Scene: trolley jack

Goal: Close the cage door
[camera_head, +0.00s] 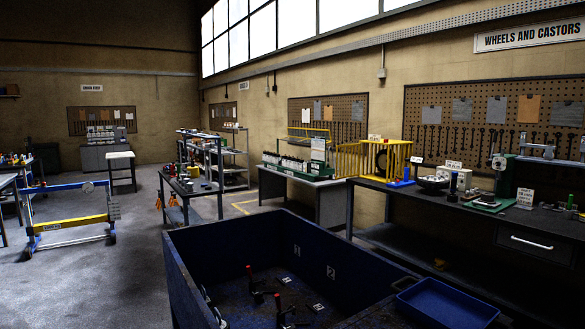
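A yellow cage (400,148) stands on the dark workbench along the right wall, with a dark round thing, perhaps a wheel, inside. A yellow barred panel (348,160), which looks like the cage door, sticks out to the left of the cage. It appears swung open. Its latch and hinges are too small to make out. Neither of my grippers shows in this view.
A large blue open-topped bin (205,245) fills the near middle, holding dark red-topped things (258,287). A blue tray (447,303) lies at its right. The workbench (460,203) runs along the right. Open floor (120,285) lies at left, near a blue-and-yellow frame (72,222).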

